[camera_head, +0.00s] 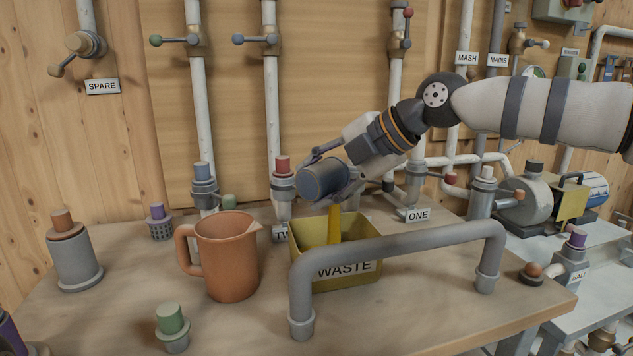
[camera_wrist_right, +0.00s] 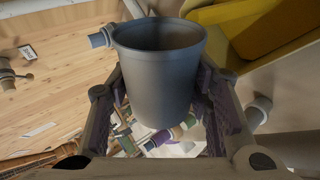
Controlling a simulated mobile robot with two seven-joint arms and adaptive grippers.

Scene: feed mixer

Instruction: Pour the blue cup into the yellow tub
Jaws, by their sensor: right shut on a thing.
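The blue cup (camera_head: 323,181), grey-blue, is tilted far over above the yellow tub (camera_head: 311,270), which carries a WASTE label. My right gripper (camera_head: 337,174) is shut around the cup's sides. In the right wrist view the cup (camera_wrist_right: 158,85) sits between both fingers, its rim towards the top, and part of the yellow tub (camera_wrist_right: 262,28) shows at the upper right. An orange-yellow stream (camera_head: 334,224) runs from below the cup down into the tub. The tub's floor is mostly hidden. My left gripper is not in view.
An orange jug (camera_head: 228,262) stands just left of the tub. A grey pipe rail (camera_head: 400,245) arches in front of it. Capped fittings stand around, including a green-topped one (camera_head: 172,325) and a grey one (camera_head: 75,260). Vertical pipes with valves line the back wall.

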